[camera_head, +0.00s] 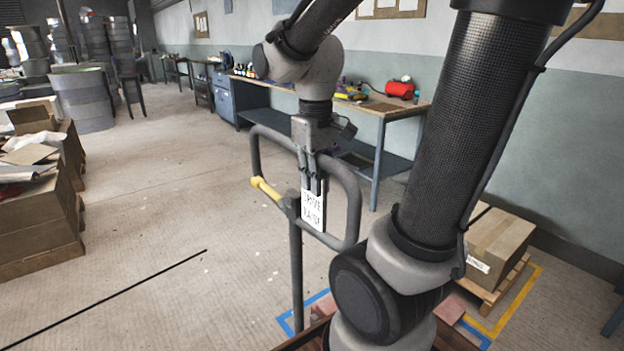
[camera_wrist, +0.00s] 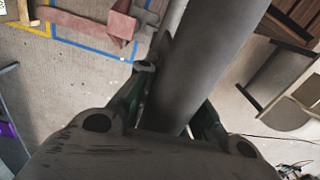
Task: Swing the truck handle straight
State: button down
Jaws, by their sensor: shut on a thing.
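The truck handle (camera_head: 296,260) is a grey tube loop on an upright stem, standing in the middle of the head view. It has a yellow lever (camera_head: 265,188) on its left side and a white label (camera_head: 313,208) with black lettering. The loop looks turned at an angle. My gripper (camera_head: 313,172) reaches down from above and is shut on the loop's upper bar. In the wrist view the thick grey bar (camera_wrist: 195,60) runs between the fingers of my gripper (camera_wrist: 172,108).
A cardboard box (camera_head: 497,240) sits on a pallet at the right, near blue and yellow floor lines. A workbench (camera_head: 392,108) stands along the back wall. Stacked cartons (camera_head: 38,215) stand at the left. The floor left of the handle is mostly clear.

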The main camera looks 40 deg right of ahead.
jog(key=c, duration=1.5)
grip_release()
jog(key=shift+s, duration=0.1)
jog(key=shift+o, duration=0.2)
jog(key=shift+r, duration=0.1)
jog(key=shift+r, duration=0.35)
notch_tip(320, 180, up, 11)
jog(key=shift+r, duration=0.1)
